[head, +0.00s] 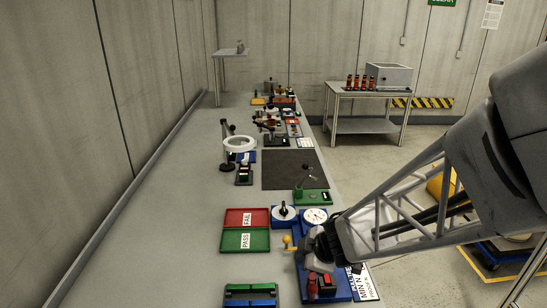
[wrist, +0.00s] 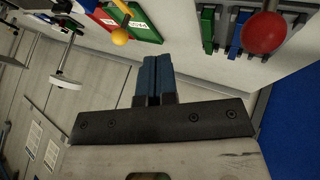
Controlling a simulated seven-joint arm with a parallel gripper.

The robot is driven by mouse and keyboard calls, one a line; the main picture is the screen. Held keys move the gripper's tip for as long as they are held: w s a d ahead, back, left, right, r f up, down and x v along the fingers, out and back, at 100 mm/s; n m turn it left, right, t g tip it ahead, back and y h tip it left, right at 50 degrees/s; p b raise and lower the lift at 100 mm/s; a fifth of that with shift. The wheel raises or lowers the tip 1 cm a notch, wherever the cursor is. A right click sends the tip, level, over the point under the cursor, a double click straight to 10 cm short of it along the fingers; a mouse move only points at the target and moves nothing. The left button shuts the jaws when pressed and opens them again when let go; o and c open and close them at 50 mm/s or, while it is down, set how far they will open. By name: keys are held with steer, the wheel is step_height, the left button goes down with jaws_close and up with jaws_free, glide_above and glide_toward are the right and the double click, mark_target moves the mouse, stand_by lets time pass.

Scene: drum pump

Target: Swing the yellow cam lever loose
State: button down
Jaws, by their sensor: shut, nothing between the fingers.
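The yellow cam lever shows as a yellow ball knob on a short yellow arm (head: 287,240), just left of my gripper in the head view. In the wrist view the yellow lever (wrist: 120,37) is at the upper left, apart from the fingers. My gripper (wrist: 160,60) is shut and empty, with its blue fingertips together. In the head view my wrist hides the fingertips and most of the lever's mount. A red ball knob (wrist: 265,32) is at the upper right of the wrist view.
A green PASS tray (head: 245,240) and a red FAIL tray (head: 247,218) lie left of the lever. A blue base (head: 338,292) with red and black parts sits below my wrist. Dial fixtures (head: 314,215) stand behind. The bench's left side is clear.

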steer(key=x, duration=0.6)
steer(key=shift+w+r, duration=0.2)
steer(key=shift+w, duration=0.75)
steer(key=shift+w+r, duration=0.2)
steer(key=shift+w, duration=0.75)
